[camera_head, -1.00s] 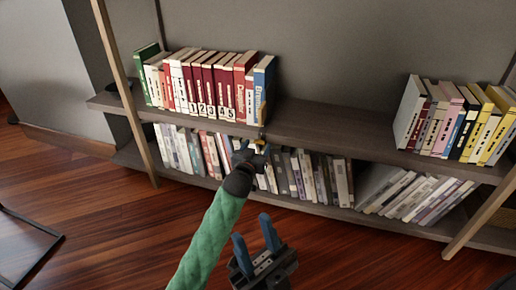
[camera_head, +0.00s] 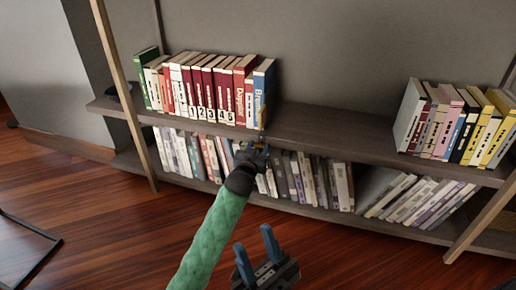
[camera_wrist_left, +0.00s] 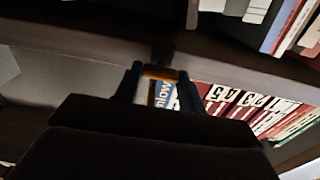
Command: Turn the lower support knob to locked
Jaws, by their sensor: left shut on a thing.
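The lower support knob appears as a small brass-orange piece at the front edge of the upper shelf in the left wrist view (camera_wrist_left: 163,73). My left gripper (camera_head: 257,151) is at that edge, just below the end of the upper row of books. In the left wrist view its two dark fingers (camera_wrist_left: 160,80) are on either side of the brass piece and shut on it. The knob's marking and its turned position cannot be read. My right gripper (camera_head: 252,238) is open and empty, low in the head view, in front of the shelves.
Red and white books (camera_head: 208,88) end in a blue book (camera_head: 263,90) above my left gripper. More books (camera_head: 310,178) stand on the lower shelf behind it. Another group (camera_head: 455,120) stands at right. The middle of the upper shelf (camera_head: 335,132) is bare.

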